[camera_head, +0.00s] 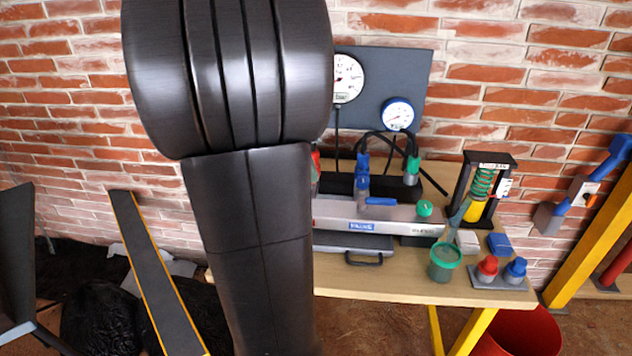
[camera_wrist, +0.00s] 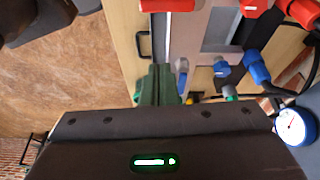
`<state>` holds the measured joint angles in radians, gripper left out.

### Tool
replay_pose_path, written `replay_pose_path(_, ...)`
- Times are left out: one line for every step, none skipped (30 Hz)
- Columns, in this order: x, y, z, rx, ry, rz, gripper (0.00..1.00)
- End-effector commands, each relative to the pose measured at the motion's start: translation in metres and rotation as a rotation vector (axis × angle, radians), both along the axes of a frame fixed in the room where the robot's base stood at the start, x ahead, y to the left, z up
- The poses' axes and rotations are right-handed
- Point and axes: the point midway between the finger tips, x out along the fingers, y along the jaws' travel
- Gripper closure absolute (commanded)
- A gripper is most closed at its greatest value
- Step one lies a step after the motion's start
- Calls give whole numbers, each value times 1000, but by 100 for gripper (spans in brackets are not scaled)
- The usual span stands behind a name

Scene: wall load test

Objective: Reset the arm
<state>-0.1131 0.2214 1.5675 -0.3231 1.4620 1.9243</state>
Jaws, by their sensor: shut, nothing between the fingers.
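My gripper (camera_wrist: 159,70) shows in the wrist view as two dark green fingers pressed together, empty, with the table behind them. In the head view my black arm stands large in front of the table's left part and hides it; the gripper itself does not show there. The wooden table (camera_head: 390,286) stands against the brick wall. On it is a grey metal manifold (camera_head: 400,215) with blue and green fittings and hoses. Behind it a dark panel holds two round dial gauges (camera_head: 398,114), one of which also shows in the wrist view (camera_wrist: 293,127).
A spring stand (camera_head: 482,185), a green cup (camera_head: 444,262), and red (camera_head: 487,268) and blue (camera_head: 515,270) caps crowd the table's right end. A red bucket (camera_head: 525,332) is on the floor by the table. A yellow post (camera_head: 597,235) stands at right. Black bags (camera_head: 100,320) lie at left.

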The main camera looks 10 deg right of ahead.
Motion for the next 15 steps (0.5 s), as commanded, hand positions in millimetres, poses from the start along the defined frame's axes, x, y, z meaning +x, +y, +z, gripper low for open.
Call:
replay_pose_path(0,1,3,0,-1,0,100)
replay_pose_path(0,1,4,0,-1,0,100)
replay_pose_path(0,2,5,0,0,0,100)
replay_pose_path(0,2,5,0,0,0,100)
replay_pose_path(0,2,5,0,0,0,100)
replay_pose_path(0,2,5,0,0,0,100)
replay_pose_path(0,2,5,0,0,0,100)
replay_pose_path(0,2,5,0,0,0,100)
replay_pose_path(0,2,5,0,0,0,100)
replay_pose_path(0,2,5,0,0,0,100)
replay_pose_path(0,2,5,0,0,0,100)
replay_pose_path(0,2,5,0,0,0,100)
replay_pose_path(0,2,5,0,0,0,100)
replay_pose_path(0,1,4,0,0,0,100)
replay_pose_path(0,1,2,0,1,0,100)
